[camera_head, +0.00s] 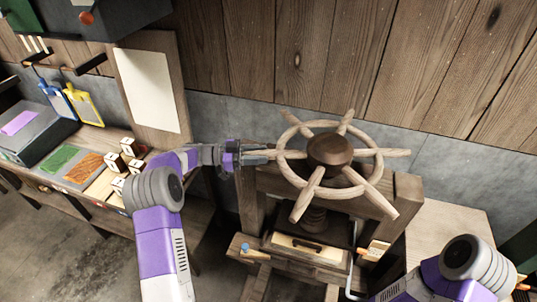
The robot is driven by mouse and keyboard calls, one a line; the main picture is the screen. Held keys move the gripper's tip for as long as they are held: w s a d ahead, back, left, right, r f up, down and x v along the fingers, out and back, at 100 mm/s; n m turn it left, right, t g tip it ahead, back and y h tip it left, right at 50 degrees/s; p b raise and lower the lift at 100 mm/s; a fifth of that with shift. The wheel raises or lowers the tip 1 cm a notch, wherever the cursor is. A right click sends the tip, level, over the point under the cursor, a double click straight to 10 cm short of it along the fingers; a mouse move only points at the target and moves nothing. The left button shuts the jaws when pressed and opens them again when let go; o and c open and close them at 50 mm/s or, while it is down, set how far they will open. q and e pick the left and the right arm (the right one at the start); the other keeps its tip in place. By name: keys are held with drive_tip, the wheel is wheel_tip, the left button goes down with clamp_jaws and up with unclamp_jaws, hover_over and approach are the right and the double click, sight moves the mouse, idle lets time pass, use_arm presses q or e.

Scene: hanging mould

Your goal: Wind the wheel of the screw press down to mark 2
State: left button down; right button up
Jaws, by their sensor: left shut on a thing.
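The wooden wheel (298,182) of the screw press lies nearly flat on top of the press, with several spokes sticking out past its rim and a dark round hub (331,149). My left gripper (262,155) comes in from the left and is shut on the wheel's left spoke. The wooden screw (314,217) runs down below the hub into the press frame (404,190). I cannot make out mark 2 in this view. My right arm shows at the bottom right, but its gripper is out of view.
A bench on the left holds a grey box (28,132), green and orange pieces, and several small wooden blocks (128,147). A pale board (149,90) stands behind. A plank wall is close behind the wheel. A bare tabletop (445,226) lies right of the press.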

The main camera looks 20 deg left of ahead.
use_arm(q)
drive_tip(key=shift+w+r+m+h, duration=0.15)
drive_tip(key=shift+r, duration=0.3)
drive_tip(key=shift+w+r+m+h, duration=0.15)
drive_tip(key=shift+r, duration=0.3)
drive_tip(key=c, duration=1.1)
unclamp_jaws()
drive_tip(key=o, duration=0.3)
drive_tip(key=shift+s+d, duration=0.15)
drive_tip(key=shift+s, duration=0.1)
drive_tip(key=shift+w+a+f, duration=0.1)
drive_tip(key=shift+a+f, duration=0.2)
drive_tip(key=shift+f, duration=0.05)
drive_tip(key=shift+r+b+v, duration=0.15)
drive_tip(key=shift+b+v, duration=0.2)
drive_tip(key=shift+v, duration=1.45)
drive_tip(key=shift+r+b+v, duration=0.1)
drive_tip(key=shift+b+v, duration=0.2)
drive_tip(key=shift+v, duration=1.5)
